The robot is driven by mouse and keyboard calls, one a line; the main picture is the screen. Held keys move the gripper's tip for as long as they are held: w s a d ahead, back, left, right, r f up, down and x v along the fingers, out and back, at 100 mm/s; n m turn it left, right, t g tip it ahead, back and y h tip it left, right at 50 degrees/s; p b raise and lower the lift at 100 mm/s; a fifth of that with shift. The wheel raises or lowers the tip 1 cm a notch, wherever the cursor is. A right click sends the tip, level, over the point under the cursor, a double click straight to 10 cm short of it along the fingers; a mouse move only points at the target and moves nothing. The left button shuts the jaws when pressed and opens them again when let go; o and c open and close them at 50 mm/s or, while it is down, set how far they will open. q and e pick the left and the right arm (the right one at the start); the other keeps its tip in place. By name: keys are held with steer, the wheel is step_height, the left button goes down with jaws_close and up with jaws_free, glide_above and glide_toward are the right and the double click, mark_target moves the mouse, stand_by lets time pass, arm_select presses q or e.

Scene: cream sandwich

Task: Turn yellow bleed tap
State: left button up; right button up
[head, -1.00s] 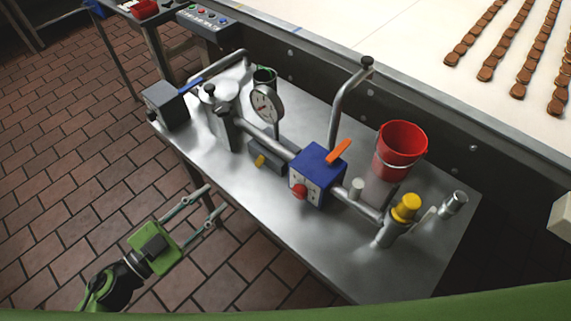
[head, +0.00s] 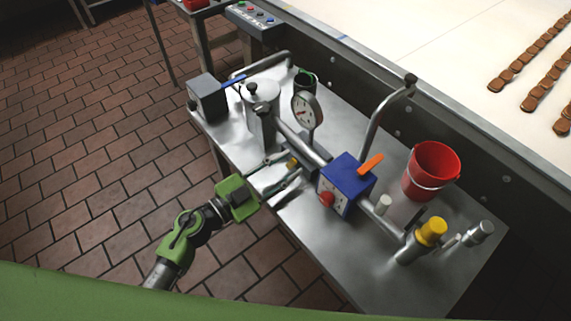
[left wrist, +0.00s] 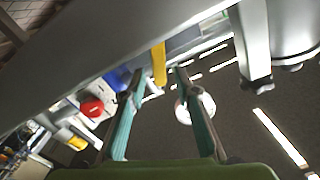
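The small yellow bleed tap (head: 291,163) sits low on the dark block under the pipe, below the pressure gauge (head: 307,111). My left gripper (head: 294,164) reaches in over the table's front edge with its two fingers apart. In the left wrist view the yellow tap (left wrist: 159,63) appears as an upright bar between the two fingertips (left wrist: 159,74), with space on both sides. Whether the fingertips reach past its end is hard to tell. My right gripper is not in view.
The blue box (head: 346,184) with an orange lever (head: 371,163) and red knob (head: 326,199) stands right of the fingers. A yellow-capped fitting (head: 432,232) and red bucket (head: 432,171) stand farther right. The pump's metal cylinder (head: 262,108) is to the left.

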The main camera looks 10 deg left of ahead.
arm_select(q)
jaws_close()
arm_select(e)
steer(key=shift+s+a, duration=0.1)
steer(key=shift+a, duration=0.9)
arm_select(q)
steer(key=shift+d+m, duration=0.1)
steer(key=shift+m, duration=0.2)
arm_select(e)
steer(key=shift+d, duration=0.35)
arm_select(q)
steer(key=shift+s+d+f+m, duration=0.15)
steer(key=shift+s+f+m, duration=0.1)
steer(key=shift+m, duration=0.65)
steer(key=shift+s+d+f+m+b, duration=0.2)
steer(key=shift+f+m, duration=0.1)
steer(key=shift+m, duration=0.8)
steer(key=shift+s+d+f+m+b, duration=0.1)
steer(key=shift+d+f+m+b, duration=0.15)
steer(key=shift+m, duration=0.85)
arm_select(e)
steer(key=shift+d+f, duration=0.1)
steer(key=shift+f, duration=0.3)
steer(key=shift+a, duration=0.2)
arm_select(q)
jaws_free()
